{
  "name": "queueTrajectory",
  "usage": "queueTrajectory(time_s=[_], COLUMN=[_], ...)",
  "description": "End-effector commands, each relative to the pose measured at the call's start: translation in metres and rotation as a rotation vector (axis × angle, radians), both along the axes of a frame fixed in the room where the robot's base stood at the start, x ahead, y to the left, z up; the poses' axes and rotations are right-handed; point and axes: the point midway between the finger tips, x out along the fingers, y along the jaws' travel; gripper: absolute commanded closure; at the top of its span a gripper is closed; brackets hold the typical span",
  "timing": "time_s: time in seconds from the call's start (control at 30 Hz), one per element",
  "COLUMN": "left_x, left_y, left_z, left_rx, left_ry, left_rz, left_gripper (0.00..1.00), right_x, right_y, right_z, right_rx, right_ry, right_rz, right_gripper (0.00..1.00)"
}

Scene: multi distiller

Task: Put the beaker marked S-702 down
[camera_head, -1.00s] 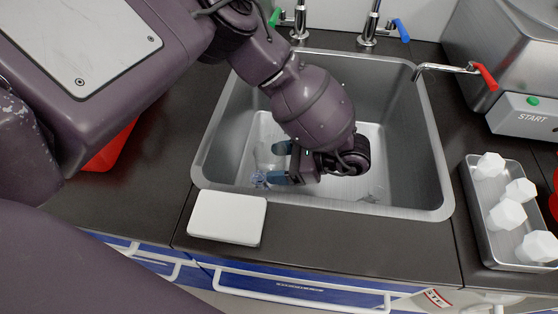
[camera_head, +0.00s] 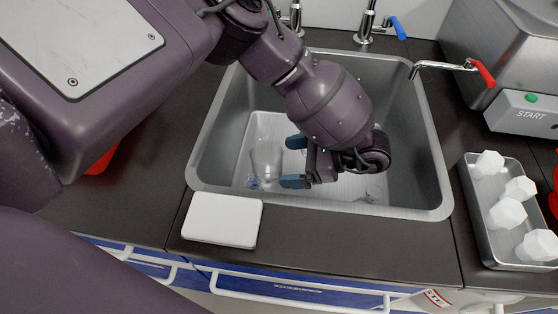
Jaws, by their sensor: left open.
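A clear glass vessel (camera_head: 266,160) stands or lies in the left part of the sink (camera_head: 420,140); no S-702 marking can be read on it. My left gripper (camera_head: 292,162) is in the sink just to the right of this vessel. Its two blue-tipped fingers are spread and point left towards the glass, with nothing held between them. A second small clear glass piece (camera_head: 373,193) is in the sink to the right of the gripper, partly hidden by my wrist. My right gripper is not in view.
A white flat block (camera_head: 222,220) lies on the dark counter in front of the sink. A metal tray (camera_head: 482,235) with several white pieces (camera_head: 508,214) stands at the right. A red-handled tap (camera_head: 480,72) reaches over the sink's right rim, beside a START machine (camera_head: 525,114).

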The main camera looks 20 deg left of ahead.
Motion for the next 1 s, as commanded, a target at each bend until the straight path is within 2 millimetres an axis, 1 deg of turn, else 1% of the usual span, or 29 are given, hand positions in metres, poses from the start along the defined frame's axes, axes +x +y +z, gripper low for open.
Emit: queueTrajectory(time_s=[0.03,0.1,0.3,0.9,0.97,1.0], left_x=[0.002,0.004,0.008,0.009,0.010,0.011], left_y=[-0.008,-0.016,-0.028,-0.030,-0.030,-0.030], left_z=[0.001,0.004,0.011,0.014,0.018,0.024], left_rx=[-0.001,0.000,-0.001,0.000,0.000,0.000], left_ry=[0.001,0.001,0.002,-0.001,-0.007,-0.015], left_rz=[-0.001,-0.003,-0.001,0.000,0.000,0.001], left_gripper=[0.04,0.04,0.04,0.04,0.04,0.04], right_x=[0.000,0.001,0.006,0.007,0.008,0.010], right_y=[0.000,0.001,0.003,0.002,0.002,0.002], right_z=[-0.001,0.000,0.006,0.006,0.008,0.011], right_rx=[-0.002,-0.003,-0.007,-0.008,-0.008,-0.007], right_ry=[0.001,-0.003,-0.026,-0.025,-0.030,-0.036], right_rz=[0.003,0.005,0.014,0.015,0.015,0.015], right_gripper=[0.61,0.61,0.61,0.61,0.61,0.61])
